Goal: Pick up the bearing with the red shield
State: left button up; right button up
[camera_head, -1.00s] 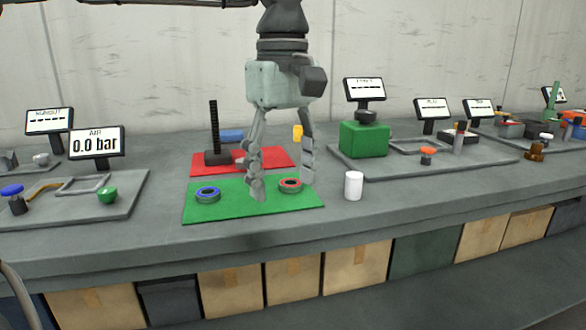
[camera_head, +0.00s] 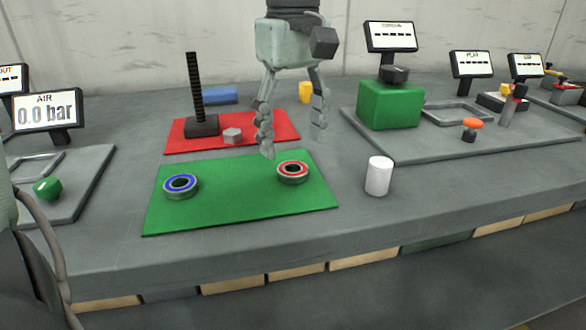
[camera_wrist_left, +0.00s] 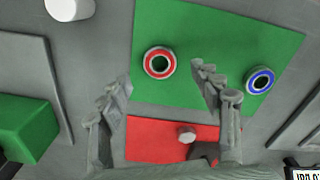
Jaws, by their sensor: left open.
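The bearing with the red shield (camera_head: 293,172) lies flat on the right part of the green mat (camera_head: 235,213). The bearing with the blue shield (camera_head: 181,186) lies on the left part of the same mat. My left gripper (camera_head: 293,138) is open and empty above the table, just behind the red-shield bearing in the head view. In the left wrist view the red-shield bearing (camera_wrist_left: 159,62) shows beyond the gap between the open fingers (camera_wrist_left: 164,88), and the blue-shield bearing (camera_wrist_left: 258,80) is to the right of the fingers. My right gripper is not in view.
A white cylinder (camera_head: 379,176) stands right of the green mat. Behind it, a red mat (camera_head: 180,145) holds a black toothed post (camera_head: 197,100) and a grey hex piece (camera_head: 232,136). A green block (camera_head: 390,106) stands on a tray at right. Table between mat and front edge is clear.

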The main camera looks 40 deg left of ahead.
aim_at(300, 175)
pick_arm(q)
notch_tip(300, 175, down, 4)
jog(key=shift+a+f, duration=0.1)
jog(key=shift+f, duration=0.15)
jog(key=shift+c, duration=0.3)
jog(key=shift+w, duration=0.1)
jog(key=c, duration=1.2)
